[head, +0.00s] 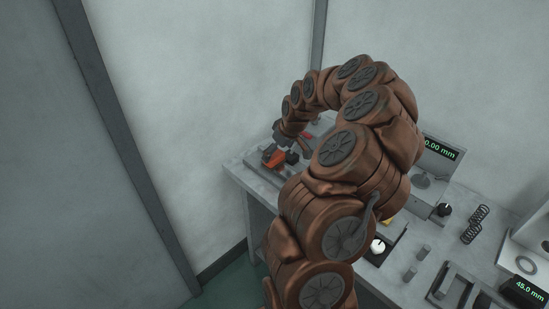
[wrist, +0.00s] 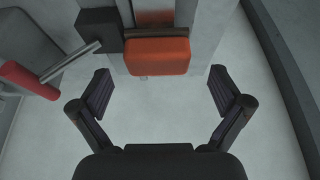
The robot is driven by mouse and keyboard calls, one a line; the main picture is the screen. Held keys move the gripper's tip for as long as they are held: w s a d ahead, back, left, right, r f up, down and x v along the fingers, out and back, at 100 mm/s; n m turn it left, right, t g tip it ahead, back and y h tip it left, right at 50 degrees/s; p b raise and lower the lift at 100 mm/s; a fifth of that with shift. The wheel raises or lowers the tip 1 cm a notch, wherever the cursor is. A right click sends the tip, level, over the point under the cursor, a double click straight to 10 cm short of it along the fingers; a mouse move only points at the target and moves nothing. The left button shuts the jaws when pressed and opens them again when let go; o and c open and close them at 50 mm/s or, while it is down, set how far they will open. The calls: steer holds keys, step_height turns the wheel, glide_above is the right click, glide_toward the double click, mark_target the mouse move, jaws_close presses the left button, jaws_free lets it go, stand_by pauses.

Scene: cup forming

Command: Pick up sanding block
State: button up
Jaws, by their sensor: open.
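An orange block with rounded edges, which looks like the sanding block (wrist: 157,57), lies at the upper middle of the wrist view. It shows small in the head view (head: 274,158), at the far left end of the workbench. My gripper (wrist: 161,92) is open, with its two dark fingers spread wide. In the wrist view the block sits beyond the fingertips, roughly centred between them, and nothing is between the fingers. In the head view my copper arm hides much of the bench, and the gripper shows only in small part.
A dark block (wrist: 98,30) with a metal rod and red handle, like a hammer, is close to the orange block's left. The grey bench (head: 240,172) ends near a wall. Springs (head: 476,222), small cylinders and displays stand at the bench's right part.

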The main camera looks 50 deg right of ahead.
mark_target(275, 155)
steer(key=shift+p+x, duration=0.9)
steer(key=shift+x, duration=1.25)
steer(key=shift+w+d, duration=0.1)
steer(key=shift+d, duration=0.05)
steer(key=c, duration=1.2)
steer(key=shift+r, duration=0.1)
steer(key=shift+r+b, duration=0.9)
steer(key=shift+r, duration=0.85)
steer(key=s+a+b, duration=0.1)
steer(key=s+a, duration=0.2)
steer(key=s, duration=0.1)
steer(key=s+a+r+b, duration=0.1)
steer(key=s+a+b, duration=0.1)
steer(key=s+a, duration=0.1)
steer(key=s+a+b, duration=0.2)
steer(key=s+a, duration=0.1)
steer(key=s, duration=0.2)
steer(key=shift+s+a+r, duration=0.2)
steer(key=shift+s+a, duration=0.15)
